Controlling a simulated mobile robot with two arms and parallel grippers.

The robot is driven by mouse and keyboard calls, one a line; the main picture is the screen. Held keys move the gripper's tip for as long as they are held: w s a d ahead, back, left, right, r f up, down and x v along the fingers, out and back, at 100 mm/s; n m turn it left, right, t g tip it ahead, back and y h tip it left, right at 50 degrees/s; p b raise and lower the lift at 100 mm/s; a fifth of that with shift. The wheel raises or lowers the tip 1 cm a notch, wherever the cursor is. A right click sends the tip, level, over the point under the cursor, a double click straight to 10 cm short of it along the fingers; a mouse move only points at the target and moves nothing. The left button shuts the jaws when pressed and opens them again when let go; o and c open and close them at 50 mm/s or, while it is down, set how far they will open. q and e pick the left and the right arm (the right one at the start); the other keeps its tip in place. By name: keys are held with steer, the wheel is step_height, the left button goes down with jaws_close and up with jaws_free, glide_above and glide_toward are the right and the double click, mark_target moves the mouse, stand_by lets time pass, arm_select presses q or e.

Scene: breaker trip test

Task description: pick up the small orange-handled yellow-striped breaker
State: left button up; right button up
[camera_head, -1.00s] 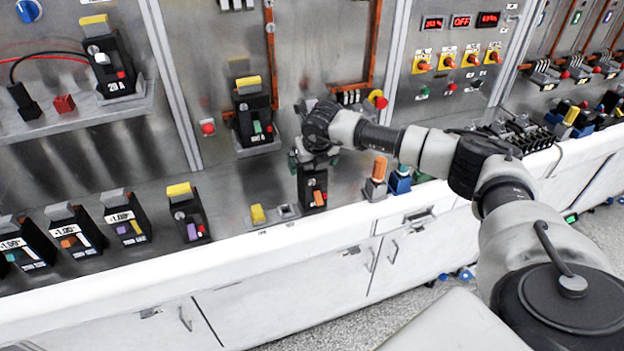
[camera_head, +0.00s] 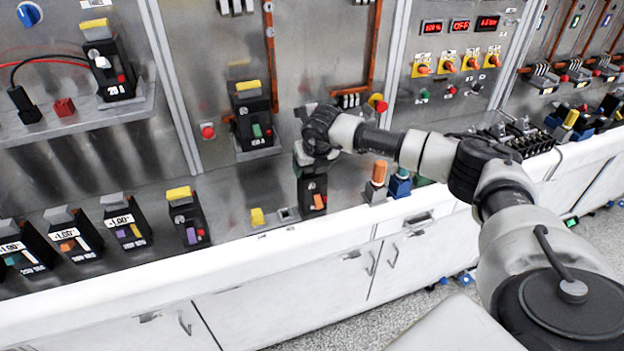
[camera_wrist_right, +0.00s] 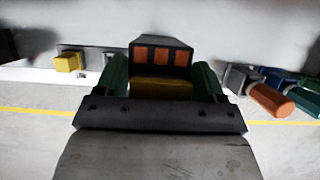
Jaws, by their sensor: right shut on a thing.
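The small black breaker (camera_head: 312,194) with an orange handle stands at the front of the steel counter in the head view. In the right wrist view the breaker (camera_wrist_right: 162,58) shows orange patches on its end and a yellow band close to my gripper. My right gripper (camera_head: 314,163) is over the breaker's top from above. In the wrist view the green fingers of my right gripper (camera_wrist_right: 161,80) are shut on both sides of it. I cannot tell whether its base is clear of the counter. My left gripper is not in view.
An orange-topped grey block (camera_head: 377,182) and a blue one (camera_head: 400,184) stand to the right. A larger breaker (camera_head: 253,116) is on the panel behind. Several black breakers line the counter at left.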

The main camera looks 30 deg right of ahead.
steer(key=shift+r, duration=0.1)
steer(key=shift+r+b, duration=0.5)
step_height(320, 180, up, 2)
steer(key=shift+r+b, duration=0.15)
steer(key=shift+b, duration=0.65)
steer(key=s+d+r+b, duration=0.4)
steer(key=s+d+r, duration=0.3)
steer(key=d, duration=0.2)
steer(key=shift+s+r, duration=0.2)
steer(key=shift+r, duration=0.1)
steer(key=shift+f, duration=0.1)
